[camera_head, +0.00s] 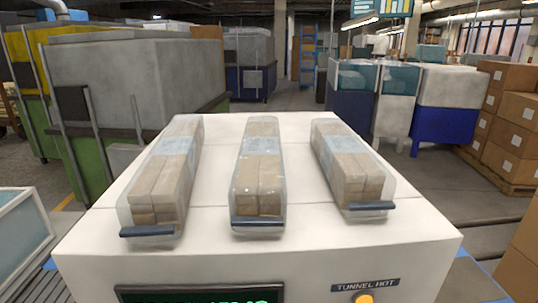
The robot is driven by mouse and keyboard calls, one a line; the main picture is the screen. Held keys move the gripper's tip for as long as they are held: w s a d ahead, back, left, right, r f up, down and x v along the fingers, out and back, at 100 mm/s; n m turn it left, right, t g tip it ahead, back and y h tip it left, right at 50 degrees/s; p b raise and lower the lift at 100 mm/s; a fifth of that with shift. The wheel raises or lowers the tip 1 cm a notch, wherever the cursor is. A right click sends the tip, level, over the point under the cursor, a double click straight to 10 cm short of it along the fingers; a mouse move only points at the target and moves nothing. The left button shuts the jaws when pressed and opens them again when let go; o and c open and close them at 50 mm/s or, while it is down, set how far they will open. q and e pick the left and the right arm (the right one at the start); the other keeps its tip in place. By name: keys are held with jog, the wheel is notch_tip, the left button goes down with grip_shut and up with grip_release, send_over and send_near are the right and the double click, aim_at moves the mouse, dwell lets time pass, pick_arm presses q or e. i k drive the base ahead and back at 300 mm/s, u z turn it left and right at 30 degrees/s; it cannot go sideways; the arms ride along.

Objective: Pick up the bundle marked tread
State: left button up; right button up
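Three clear-wrapped bundles of wooden pieces lie side by side on the white machine top (300,222): a left bundle (162,185), a middle bundle (258,185) and a right bundle (352,178). Each has a pale blue band around its middle and a dark blue bar at its near end. I cannot read any marking on the bundles, so I cannot tell which is marked tread. Neither of my grippers is in view.
The machine front has a dark display (200,294), a "TUNNEL HOT" label (365,285) and an orange light (364,298). Grey-topped machines stand behind. Cardboard boxes (515,110) are stacked at the right. A glass-sided box (22,235) is at the left edge.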

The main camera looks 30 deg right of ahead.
aim_at(361, 186)
jog(key=u, duration=0.2)
jog(key=k, duration=1.5)
jog(key=z, duration=0.7)
